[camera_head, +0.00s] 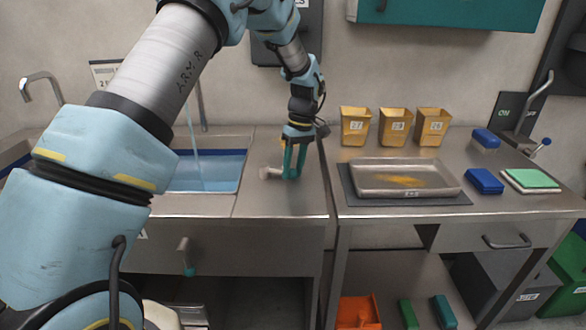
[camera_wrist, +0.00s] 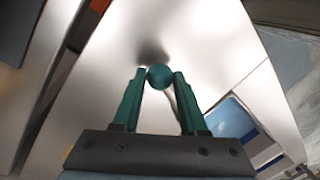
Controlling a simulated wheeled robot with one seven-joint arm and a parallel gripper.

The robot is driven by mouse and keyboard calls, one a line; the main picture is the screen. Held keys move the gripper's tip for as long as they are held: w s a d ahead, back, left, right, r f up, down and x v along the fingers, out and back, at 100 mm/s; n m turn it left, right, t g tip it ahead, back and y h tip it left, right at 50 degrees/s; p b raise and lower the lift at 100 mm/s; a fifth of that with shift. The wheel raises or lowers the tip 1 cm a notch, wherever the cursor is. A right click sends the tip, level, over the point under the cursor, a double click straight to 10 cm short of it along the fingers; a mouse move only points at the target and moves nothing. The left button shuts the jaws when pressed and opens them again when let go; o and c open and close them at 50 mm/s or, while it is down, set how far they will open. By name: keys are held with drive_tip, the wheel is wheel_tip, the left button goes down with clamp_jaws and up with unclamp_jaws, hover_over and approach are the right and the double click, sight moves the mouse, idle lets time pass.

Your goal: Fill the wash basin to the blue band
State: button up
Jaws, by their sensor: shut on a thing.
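The wash basin (camera_head: 241,172) is sunk in the left counter, partly hidden behind my arm. A thin stream of water (camera_head: 193,135) runs into it from the tap (camera_head: 202,105). The light-blue water (camera_head: 205,178) lies below a dark-blue band (camera_head: 225,154) on the back wall; whether it touches the band's lower edge I cannot tell. My gripper (camera_head: 292,174) is low over the counter, right of the basin. In the wrist view its teal fingers (camera_wrist: 157,80) are closed on a round teal knob (camera_wrist: 160,76). A pale fitting (camera_head: 269,172) shows beside the fingers on the counter.
A metal tray (camera_head: 365,192) stands on a dark mat on the right counter. Several yellow bins (camera_head: 396,127) stand behind it. Blue blocks (camera_head: 485,181) and a green pad (camera_head: 531,178) lie to the right. A teal cabinet (camera_head: 455,12) hangs above. A lever (camera_head: 185,252) juts below the counter front.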

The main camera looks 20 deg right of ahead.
clamp_jaws()
idle(0.7)
drive_tip(key=shift+s+a, duration=0.1)
drive_tip(key=a+m, duration=0.1)
drive_tip(key=s+m+b, duration=0.1)
drive_tip(key=m, duration=0.1)
drive_tip(key=shift+s+a+t+b, duration=0.25)
drive_tip(key=shift+a+t+b, duration=0.05)
drive_tip(key=shift+a, duration=0.05)
drive_tip(key=a+m, duration=0.1)
drive_tip(key=m, duration=0.1)
drive_tip(key=s+a+m+b, duration=0.1)
drive_tip(key=shift+a+m+t, duration=0.3)
drive_tip(key=shift+m, duration=0.1)
drive_tip(key=a+m+b, duration=0.1)
drive_tip(key=a+m, duration=0.1)
drive_tip(key=m, duration=0.1)
drive_tip(key=shift+a+m+t+h, duration=0.3)
drive_tip(key=shift+w+a+m+t+h, duration=0.15)
drive_tip(key=shift+a+m, duration=0.5)
drive_tip(key=shift+m, duration=0.25)
drive_tip(key=shift+w+a+m+t+h, duration=0.15)
drive_tip(key=shift+a+m, duration=0.5)
drive_tip(key=shift+m, duration=0.25)
drive_tip(key=o, duration=0.9)
unclamp_jaws()
